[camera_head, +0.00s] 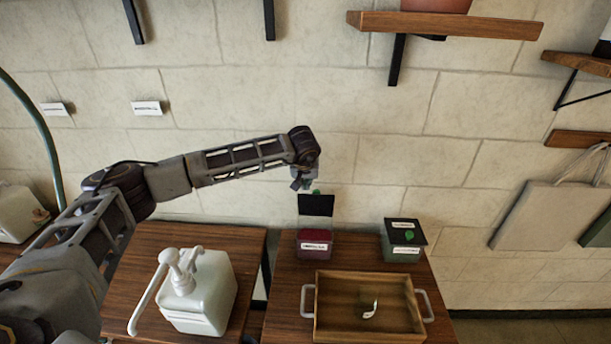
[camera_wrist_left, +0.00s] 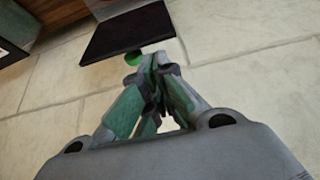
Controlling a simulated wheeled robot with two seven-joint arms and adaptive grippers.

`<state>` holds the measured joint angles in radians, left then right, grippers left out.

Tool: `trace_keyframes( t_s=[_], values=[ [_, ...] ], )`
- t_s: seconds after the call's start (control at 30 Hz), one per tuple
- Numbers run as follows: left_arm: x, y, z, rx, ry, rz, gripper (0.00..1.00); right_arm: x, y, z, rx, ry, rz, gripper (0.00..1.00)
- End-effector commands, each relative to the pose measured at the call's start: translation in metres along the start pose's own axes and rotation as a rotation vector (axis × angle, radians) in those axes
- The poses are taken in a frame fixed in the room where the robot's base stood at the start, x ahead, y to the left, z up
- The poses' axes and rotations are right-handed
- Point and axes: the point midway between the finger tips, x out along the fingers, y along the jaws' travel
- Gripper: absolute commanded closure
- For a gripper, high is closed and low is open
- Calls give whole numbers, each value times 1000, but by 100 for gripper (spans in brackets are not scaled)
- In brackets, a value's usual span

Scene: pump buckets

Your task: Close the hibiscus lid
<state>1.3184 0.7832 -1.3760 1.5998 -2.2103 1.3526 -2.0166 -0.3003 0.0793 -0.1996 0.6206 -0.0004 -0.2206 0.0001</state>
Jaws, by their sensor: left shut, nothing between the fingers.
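The hibiscus box (camera_head: 314,242) is a small container with dark red contents and a white label, standing on the right wooden table. Its black lid (camera_head: 316,205) stands open and upright at the back, with a green knob (camera_head: 316,192) at its top. In the left wrist view the lid (camera_wrist_left: 125,34) is a dark panel, with the green knob (camera_wrist_left: 133,57) at its lower edge. My left gripper (camera_head: 306,183) is shut and empty, just above and behind the raised lid. Its fingertips (camera_wrist_left: 155,62) appear close to the knob; contact cannot be told. My right gripper is out of view.
A second box (camera_head: 404,252) with a closed dark lid and green knob stands to the right. A wooden tray (camera_head: 340,335) with metal handles holds a small scoop. A white pump bucket (camera_head: 197,295) stands on the left table. The stone wall is close behind.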

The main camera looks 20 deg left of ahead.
Motion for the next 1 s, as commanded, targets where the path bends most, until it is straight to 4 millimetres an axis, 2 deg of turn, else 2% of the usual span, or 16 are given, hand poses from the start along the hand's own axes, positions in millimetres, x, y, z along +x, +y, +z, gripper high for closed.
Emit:
trace_keyframes(
  t_s=[0.2, 0.4, 1.0],
  values=[
    [23, 0, 0, -1, -1, -1, 100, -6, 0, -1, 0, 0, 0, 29],
    [35, 0, 0, 0, -1, 0, 100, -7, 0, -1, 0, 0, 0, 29],
    [37, -3, 0, 0, 0, 0, 100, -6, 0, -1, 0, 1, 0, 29]
  ],
)
